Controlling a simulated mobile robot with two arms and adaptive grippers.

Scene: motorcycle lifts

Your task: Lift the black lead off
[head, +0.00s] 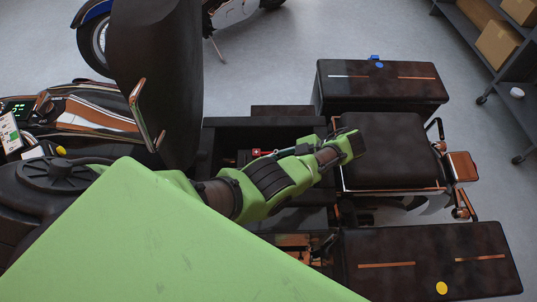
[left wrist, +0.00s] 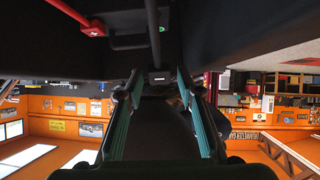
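In the left wrist view, which is upside down, a thin black lead (left wrist: 153,35) with a small green mark runs from the top edge down toward the space between my fingertips. My left gripper (left wrist: 158,78) is open, with teal-padded fingers on either side of the lead's lower end; I cannot tell whether they touch it. A red clamp (left wrist: 93,27) on a red lead is to the left, and it also shows in the head view (head: 257,152) in the open bay. There, my green arm hides the black lead, and the fingers cannot be made out. My right gripper is not in view.
The motorcycle's raised dark seat (head: 158,65) stands left of the open bay. A black top case (head: 390,150) and two side cases (head: 380,85) (head: 425,262) are at the right. A shelf (head: 490,50) with boxes stands at upper right, beyond clear grey floor.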

